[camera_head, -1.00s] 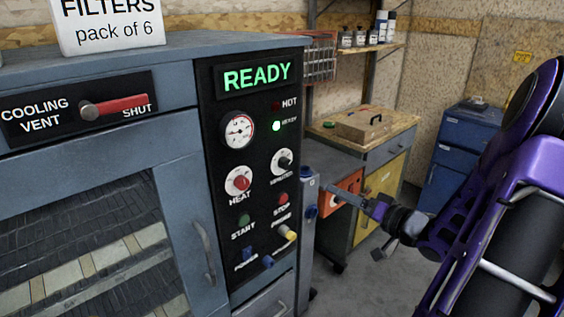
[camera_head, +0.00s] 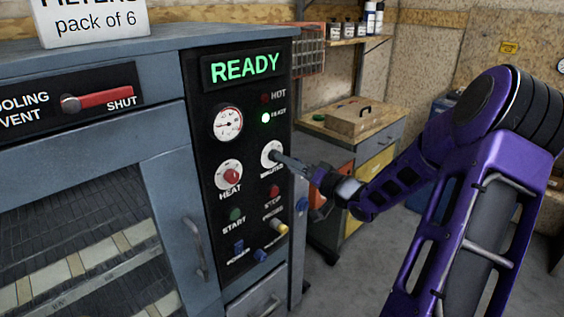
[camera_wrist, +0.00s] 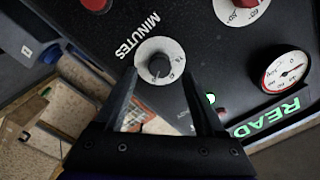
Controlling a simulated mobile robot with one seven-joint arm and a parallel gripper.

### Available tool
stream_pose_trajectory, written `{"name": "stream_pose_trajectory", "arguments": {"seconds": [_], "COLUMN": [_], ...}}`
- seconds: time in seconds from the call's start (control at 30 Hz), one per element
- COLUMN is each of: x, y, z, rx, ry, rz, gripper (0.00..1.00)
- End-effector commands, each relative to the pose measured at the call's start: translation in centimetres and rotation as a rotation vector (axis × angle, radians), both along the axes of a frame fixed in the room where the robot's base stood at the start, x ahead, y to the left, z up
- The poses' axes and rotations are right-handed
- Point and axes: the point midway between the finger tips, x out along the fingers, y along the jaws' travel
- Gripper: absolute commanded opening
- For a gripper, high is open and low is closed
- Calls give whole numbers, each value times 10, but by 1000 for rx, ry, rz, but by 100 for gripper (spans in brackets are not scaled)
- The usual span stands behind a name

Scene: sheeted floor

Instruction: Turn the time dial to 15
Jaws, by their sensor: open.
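The time dial, labelled MINUTES, is a white disc (camera_head: 270,154) with a dark knob on the black control panel, right of the gauge. In the wrist view the dark knob (camera_wrist: 159,66) sits at the middle of the white disc, with the MINUTES label beside it. My gripper (camera_head: 279,157) reaches the dial from the right and partly covers it. In the wrist view my gripper (camera_wrist: 160,78) is open, with one finger on each side of the dial's lower part. I cannot tell whether the fingers touch the knob. The dial's numbers are too small to read.
The panel also holds a READY display (camera_head: 245,68), a gauge (camera_head: 227,123), a red HEAT knob (camera_head: 229,174), START (camera_head: 236,214) and STOP (camera_head: 274,191) buttons. A door handle (camera_head: 196,247) is left of the panel. A workbench with a wooden box (camera_head: 357,116) stands behind.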

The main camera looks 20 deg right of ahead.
Motion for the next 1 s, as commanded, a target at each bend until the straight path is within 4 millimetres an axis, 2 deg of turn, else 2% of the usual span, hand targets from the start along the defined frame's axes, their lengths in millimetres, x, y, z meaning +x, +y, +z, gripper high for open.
{"name": "stream_pose_trajectory", "arguments": {"seconds": [0.1, 0.2, 0.57, 0.67, 0.9, 1.0], "x": [17, 25, 30, 30, 30, 30], "y": [7, 10, 11, 11, 11, 11], "z": [0, 0, 0, 0, 0, 0], "rx": [1, 0, 1, 1, 1, 1], "ry": [0, 0, 1, 1, 1, 1], "rz": [2, 1, -1, -1, -1, -1], "gripper": [72, 72, 72, 57, 14, 0]}}
